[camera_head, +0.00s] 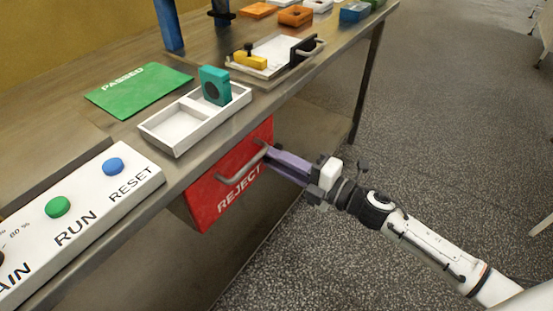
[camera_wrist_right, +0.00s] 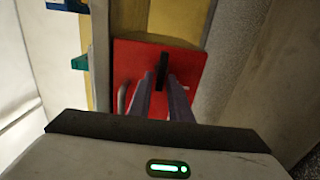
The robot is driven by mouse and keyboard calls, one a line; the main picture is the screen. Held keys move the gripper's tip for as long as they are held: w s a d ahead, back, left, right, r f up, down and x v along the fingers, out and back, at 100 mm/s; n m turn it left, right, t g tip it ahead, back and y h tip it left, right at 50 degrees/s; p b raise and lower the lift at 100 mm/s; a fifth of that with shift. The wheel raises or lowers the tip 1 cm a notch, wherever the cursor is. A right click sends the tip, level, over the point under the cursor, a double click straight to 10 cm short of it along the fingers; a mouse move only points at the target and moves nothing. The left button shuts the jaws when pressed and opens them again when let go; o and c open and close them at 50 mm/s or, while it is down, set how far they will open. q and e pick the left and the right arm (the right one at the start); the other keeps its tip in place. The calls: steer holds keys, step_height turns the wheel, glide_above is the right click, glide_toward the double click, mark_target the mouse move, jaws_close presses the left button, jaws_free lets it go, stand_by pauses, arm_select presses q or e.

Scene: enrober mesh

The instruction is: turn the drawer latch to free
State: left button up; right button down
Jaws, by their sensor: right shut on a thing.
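The red drawer front (camera_head: 215,188) marked REJECT sits under the bench edge, with a grey bar handle (camera_head: 243,163). It also fills the middle of the right wrist view (camera_wrist_right: 135,65). There a dark, narrow latch (camera_wrist_right: 162,68) stands upright in the picture on the red face, its lower part between my fingers. In the head view the latch is hidden behind my fingers. My right gripper (camera_head: 272,156) has its purple fingers at the right part of the drawer front, shut on the latch. My left gripper is not in view.
On the bench above are a white two-part tray (camera_head: 172,147) with a teal block (camera_head: 214,86), a green PASSED mat (camera_head: 138,88) and a button panel (camera_head: 95,205).

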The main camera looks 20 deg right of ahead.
steer(key=c, duration=1.8)
jaws_free()
steer(key=shift+c, duration=0.2)
steer(key=v, duration=1)
steer(key=shift+s+d, duration=0.1)
steer(key=shift+s, duration=0.05)
